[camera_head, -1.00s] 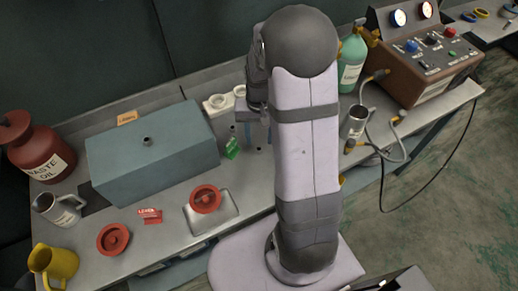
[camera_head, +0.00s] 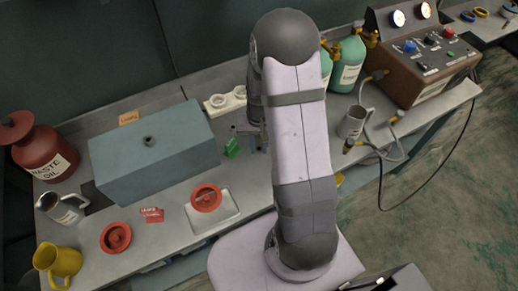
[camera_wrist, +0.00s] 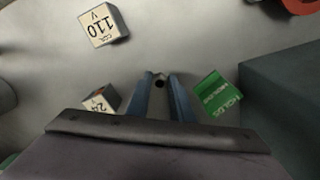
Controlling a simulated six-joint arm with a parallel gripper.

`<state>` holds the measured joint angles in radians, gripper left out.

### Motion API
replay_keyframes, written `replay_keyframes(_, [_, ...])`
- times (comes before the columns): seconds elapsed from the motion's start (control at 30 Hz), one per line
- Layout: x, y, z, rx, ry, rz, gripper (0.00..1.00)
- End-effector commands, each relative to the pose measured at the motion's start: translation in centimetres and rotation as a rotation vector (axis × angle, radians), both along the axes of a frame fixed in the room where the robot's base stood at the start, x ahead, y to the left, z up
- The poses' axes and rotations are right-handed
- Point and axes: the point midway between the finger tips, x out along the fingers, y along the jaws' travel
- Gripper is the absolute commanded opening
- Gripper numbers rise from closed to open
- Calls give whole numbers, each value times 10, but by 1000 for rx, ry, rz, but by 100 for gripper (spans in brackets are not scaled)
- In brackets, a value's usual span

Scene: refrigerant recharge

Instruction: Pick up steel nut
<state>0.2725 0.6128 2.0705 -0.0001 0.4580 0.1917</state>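A small grey ring with a dark hole, which looks like the steel nut (camera_wrist: 159,83), shows between my fingertips in the wrist view. My gripper (camera_wrist: 160,77) points down with its two blue fingers apart, one on each side of the nut. I see no clear contact between fingers and nut. In the head view my gripper (camera_head: 253,142) is low over the bench, right of the grey-blue box, partly hidden by my arm. The nut cannot be made out there.
A green tag (camera_wrist: 216,93) lies close to the right finger. A 24 V cube (camera_wrist: 101,99) is close to the left finger, and a 110 V cube (camera_wrist: 103,25) is farther off. The grey-blue box (camera_head: 155,160) stands nearby. Green bottles (camera_head: 348,65) stand at the back.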

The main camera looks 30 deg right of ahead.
Motion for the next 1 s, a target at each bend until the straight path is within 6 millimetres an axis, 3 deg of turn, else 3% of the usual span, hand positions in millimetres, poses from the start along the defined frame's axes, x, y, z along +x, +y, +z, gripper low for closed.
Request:
replay_keyframes(0.03, [0, 0, 0, 0, 0, 0, 7])
replay_keyframes(0.07, [0, 0, 0, 0, 0, 0, 0])
replay_keyframes(0.53, [1, 0, 8, -1, -2, 0, 0])
replay_keyframes(1.0, [1, 0, 76, -1, -5, 0, 0])
